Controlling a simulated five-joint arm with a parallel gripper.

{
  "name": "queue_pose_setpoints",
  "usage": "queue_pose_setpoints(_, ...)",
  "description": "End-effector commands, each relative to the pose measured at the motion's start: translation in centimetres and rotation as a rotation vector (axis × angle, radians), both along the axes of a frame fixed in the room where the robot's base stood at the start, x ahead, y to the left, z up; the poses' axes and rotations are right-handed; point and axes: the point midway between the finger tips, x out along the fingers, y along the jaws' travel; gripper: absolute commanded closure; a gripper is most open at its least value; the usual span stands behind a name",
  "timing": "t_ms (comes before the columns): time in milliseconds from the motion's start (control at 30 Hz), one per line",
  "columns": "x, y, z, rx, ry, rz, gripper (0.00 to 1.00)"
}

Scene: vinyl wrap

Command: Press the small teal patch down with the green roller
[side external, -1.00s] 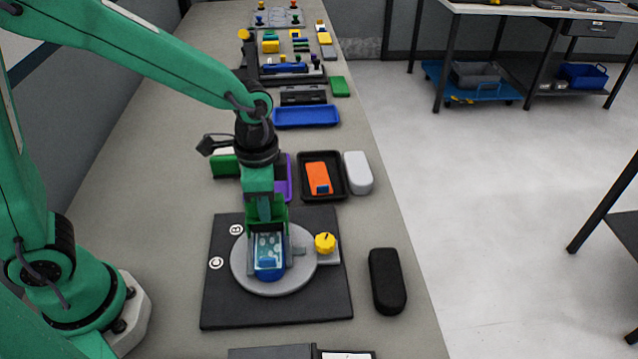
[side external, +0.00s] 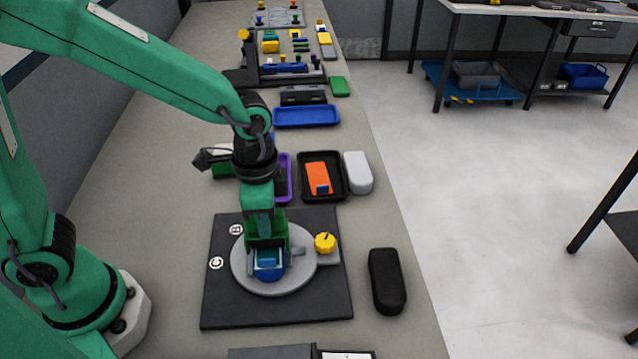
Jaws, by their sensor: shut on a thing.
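My gripper (side external: 267,246) is over the grey round turntable (side external: 302,277), pointing down. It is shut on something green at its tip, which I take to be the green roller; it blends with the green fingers. Just below the tip is a blue rounded block (side external: 269,275) on the turntable. The small teal patch (side external: 267,261) shows as a pale teal strip on top of the block; the rest is hidden behind the gripper. I cannot tell whether the roller touches it.
The turntable sits on a black plate (side external: 225,307) with a yellow knob (side external: 325,243) at its right. A black case (side external: 387,282) lies right of the plate. Behind are a purple tray (side external: 284,180), a black tray (side external: 302,190) with an orange item (side external: 318,178), and a white box (side external: 357,173).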

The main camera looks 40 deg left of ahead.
Motion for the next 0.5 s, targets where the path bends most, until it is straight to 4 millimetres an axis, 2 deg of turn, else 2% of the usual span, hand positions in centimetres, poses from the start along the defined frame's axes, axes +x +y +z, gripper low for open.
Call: queue_pose_setpoints(500, 2.2, 2.3, 0.0, 0.001, 0.002, 0.002, 0.98)
